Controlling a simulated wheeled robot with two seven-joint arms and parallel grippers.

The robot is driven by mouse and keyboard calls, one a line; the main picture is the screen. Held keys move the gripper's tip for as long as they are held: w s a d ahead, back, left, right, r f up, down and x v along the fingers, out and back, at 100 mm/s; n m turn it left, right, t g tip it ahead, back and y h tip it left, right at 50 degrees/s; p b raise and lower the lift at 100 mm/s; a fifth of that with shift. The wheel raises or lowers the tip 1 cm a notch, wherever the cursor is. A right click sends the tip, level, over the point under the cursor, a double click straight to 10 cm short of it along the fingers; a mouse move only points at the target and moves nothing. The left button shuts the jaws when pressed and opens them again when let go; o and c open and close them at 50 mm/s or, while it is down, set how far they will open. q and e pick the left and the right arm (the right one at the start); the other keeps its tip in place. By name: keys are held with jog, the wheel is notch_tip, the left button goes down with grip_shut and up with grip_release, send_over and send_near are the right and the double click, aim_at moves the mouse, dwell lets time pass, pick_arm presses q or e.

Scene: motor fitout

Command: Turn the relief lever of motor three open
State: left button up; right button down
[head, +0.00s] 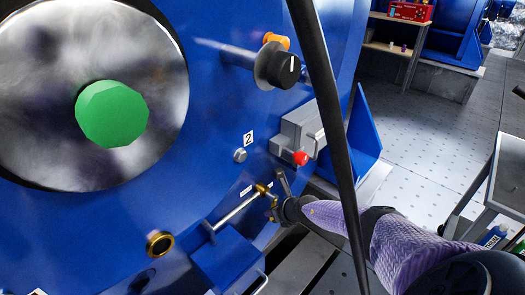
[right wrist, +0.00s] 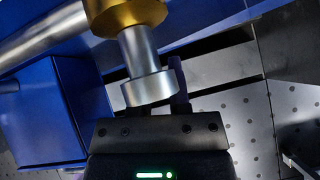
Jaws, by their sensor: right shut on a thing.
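A blue motor (head: 215,80) fills the left of the head view, with a small plate reading "2" (head: 248,139) on it. Low on it, a silver pipe (head: 236,212) ends in a brass valve (head: 263,189). My right gripper (head: 276,203) is at this valve, its arm coming in from the lower right. In the right wrist view, the brass body (right wrist: 125,12) carries a silver stem with a round collar, the relief lever (right wrist: 148,88). My right gripper (right wrist: 155,100) is shut on it; the fingers are partly hidden behind the collar. My left gripper is out of view.
A black knob (head: 280,66), an orange part (head: 276,40) and a red button (head: 301,158) on a grey box stand out above the valve. A black cable (head: 325,90) hangs in front. Perforated floor and a grey table (head: 508,178) lie right.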

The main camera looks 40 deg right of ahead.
jog(key=shift+d+h, duration=0.2)
jog(key=shift+h, duration=0.1)
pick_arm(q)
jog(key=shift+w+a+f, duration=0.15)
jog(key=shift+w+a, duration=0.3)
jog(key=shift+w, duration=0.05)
pick_arm(e)
jog(key=c, duration=0.6)
grip_release()
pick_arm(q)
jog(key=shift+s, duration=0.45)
